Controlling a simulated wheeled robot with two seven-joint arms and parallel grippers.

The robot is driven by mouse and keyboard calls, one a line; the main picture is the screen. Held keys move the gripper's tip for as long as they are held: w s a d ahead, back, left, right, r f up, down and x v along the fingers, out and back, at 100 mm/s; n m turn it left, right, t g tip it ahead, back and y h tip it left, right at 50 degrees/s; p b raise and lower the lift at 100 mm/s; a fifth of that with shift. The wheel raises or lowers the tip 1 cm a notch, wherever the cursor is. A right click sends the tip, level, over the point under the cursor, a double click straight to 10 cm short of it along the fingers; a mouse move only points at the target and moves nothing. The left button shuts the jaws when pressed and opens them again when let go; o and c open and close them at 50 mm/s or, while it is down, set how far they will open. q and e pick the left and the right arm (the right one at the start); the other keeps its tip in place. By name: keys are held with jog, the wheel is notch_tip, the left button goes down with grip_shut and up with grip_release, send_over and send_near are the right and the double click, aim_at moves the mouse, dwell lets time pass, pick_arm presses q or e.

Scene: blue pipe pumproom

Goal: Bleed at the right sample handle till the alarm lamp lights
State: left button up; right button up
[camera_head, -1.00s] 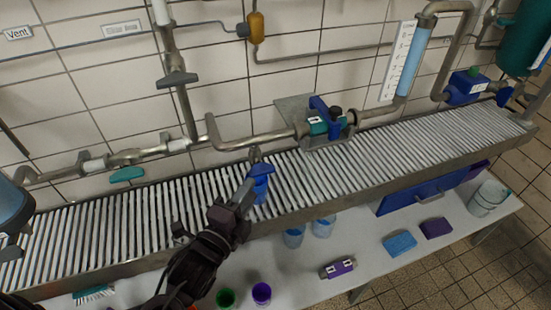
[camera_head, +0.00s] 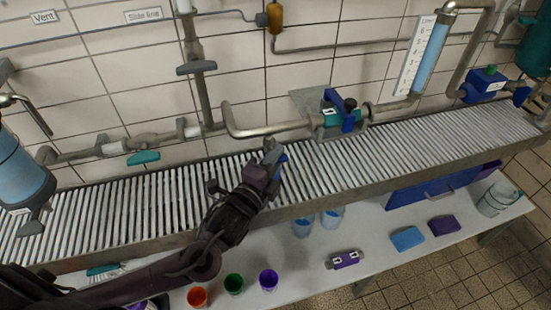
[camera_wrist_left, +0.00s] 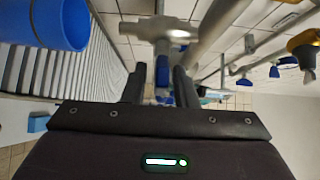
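My left gripper (camera_head: 273,150) reaches in from the left over the roller conveyor, below the bent pipe. A grey T-shaped piece (camera_wrist_left: 158,28) and some blue show beyond the gap. A valve with a blue handle (camera_head: 347,110) is right of the gripper. I cannot tell which part is the sample handle or alarm lamp. My right gripper is not in view.
The conveyor (camera_head: 400,135) runs along the tiled wall. A blue-filled vessel (camera_head: 20,170) hangs at left and a level gauge (camera_head: 430,55) stands at right. Cups, including a purple one (camera_head: 268,280), stand on the lower table.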

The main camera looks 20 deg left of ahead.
pick_arm(q)
jog(key=c, duration=0.5)
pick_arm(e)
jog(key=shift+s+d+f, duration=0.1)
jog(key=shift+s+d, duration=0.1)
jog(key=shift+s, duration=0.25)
pick_arm(q)
jog(key=shift+f, duration=0.1)
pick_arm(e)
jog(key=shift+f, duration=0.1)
